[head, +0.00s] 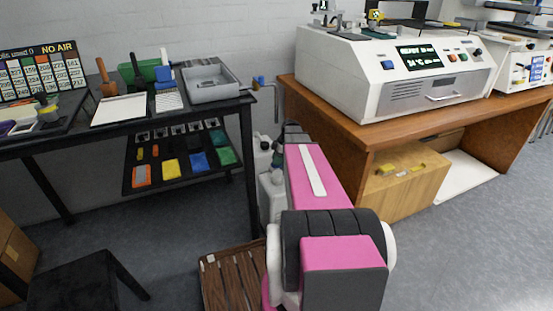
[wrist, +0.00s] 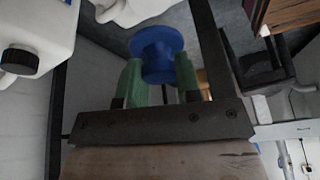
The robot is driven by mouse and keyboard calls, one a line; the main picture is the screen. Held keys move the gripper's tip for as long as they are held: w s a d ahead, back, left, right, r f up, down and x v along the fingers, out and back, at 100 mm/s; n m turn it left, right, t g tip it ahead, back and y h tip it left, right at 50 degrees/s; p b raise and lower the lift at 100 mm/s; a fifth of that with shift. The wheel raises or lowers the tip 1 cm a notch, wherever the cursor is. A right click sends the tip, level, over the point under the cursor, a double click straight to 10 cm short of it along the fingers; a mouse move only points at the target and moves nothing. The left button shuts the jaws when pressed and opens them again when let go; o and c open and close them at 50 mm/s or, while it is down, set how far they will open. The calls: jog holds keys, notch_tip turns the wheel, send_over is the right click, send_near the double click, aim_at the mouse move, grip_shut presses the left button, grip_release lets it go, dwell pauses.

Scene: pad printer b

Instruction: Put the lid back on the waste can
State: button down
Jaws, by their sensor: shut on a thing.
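In the wrist view, my gripper (wrist: 158,78) has its two green fingers on either side of a blue round piece (wrist: 157,45), which I take to be the lid. It is shut on this piece, which has a wide disc and a narrower part between the fingers. In the head view, my pink and black arm reaches away beside the black table, and the gripper and lid cannot be made out past it. I cannot pick out the waste can for certain in either view.
White jugs (head: 272,195) stand on the floor between the black table (head: 130,128) and the wooden bench (head: 325,150). One jug with a black cap (wrist: 28,58) is close at left in the wrist view. A slatted wooden platform (head: 228,278) and black stool (head: 75,288) are nearer.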

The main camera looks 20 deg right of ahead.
aim_at(277, 175)
jog(key=shift+f, duration=2.85)
jog(key=shift+f, duration=0.35)
jog(key=shift+r, duration=0.4)
dwell(0.3)
jog(key=shift+f, duration=0.4)
dwell(1.5)
jog(key=shift+r, duration=0.4)
dwell(0.6)
jog(key=shift+f, duration=0.1)
dwell(1.1)
